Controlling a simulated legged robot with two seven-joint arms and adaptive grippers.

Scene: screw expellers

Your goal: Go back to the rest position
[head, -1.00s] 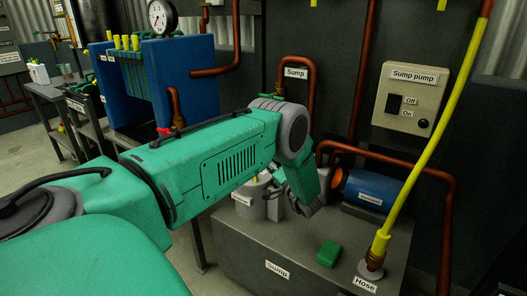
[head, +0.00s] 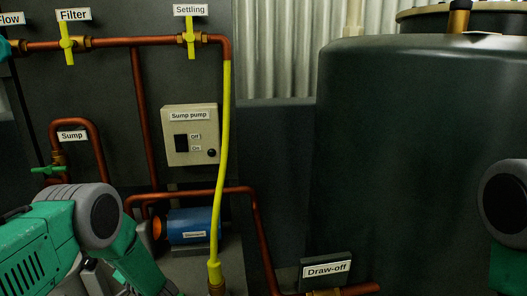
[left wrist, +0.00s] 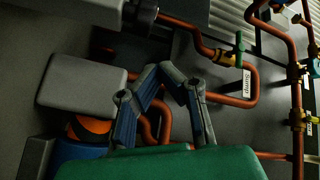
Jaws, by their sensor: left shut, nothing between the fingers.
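My left arm comes in at the lower left of the head view, with its elbow bent and its forearm running down out of the picture. My left gripper (left wrist: 161,70) shows in the left wrist view, its two fingers angled together, with nothing between them. It appears in front of copper pipes and the sump pump area; its exact distance from them is unclear. At the right edge of the head view a part of my right arm shows, but its gripper is out of view.
A blue pump (head: 190,225) and copper pipes (head: 262,240) lie near my left arm. A yellow hose (head: 224,150) hangs beside the sump pump switch box (head: 190,135). A large dark tank (head: 410,150) fills the right, with a draw-off sign (head: 326,270) below.

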